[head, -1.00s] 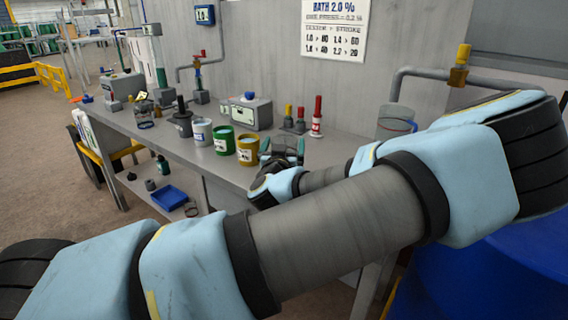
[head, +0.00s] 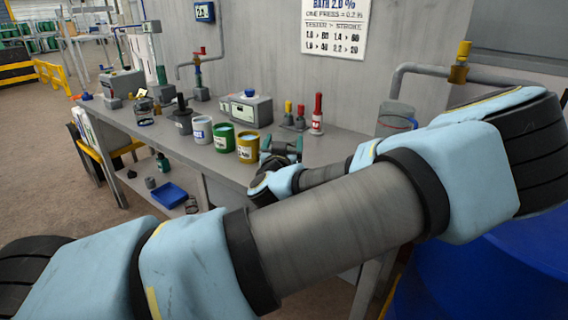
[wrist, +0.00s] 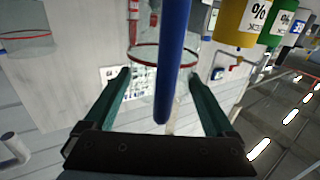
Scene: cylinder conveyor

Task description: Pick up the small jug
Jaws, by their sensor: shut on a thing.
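My gripper (head: 281,150) is over the front of the bench, right of the yellow can, in the head view. In the wrist view its two teal fingers (wrist: 159,74) stand apart on either side of a small clear jug (wrist: 145,50) and are shut on its body. The jug has a red ring and a long blue handle (wrist: 167,80), which runs between the fingers on the camera side. In the head view the small jug is mostly hidden by my gripper, so I cannot tell whether it touches the bench.
A larger clear jug (head: 394,118) stands at the bench's right. A yellow can (head: 248,148), green can (head: 223,137) and white can (head: 202,131) stand left of my gripper. Red bottle (head: 317,115) and grey meter box (head: 250,110) are behind. A pipe with a yellow valve (head: 459,63) juts out at right.

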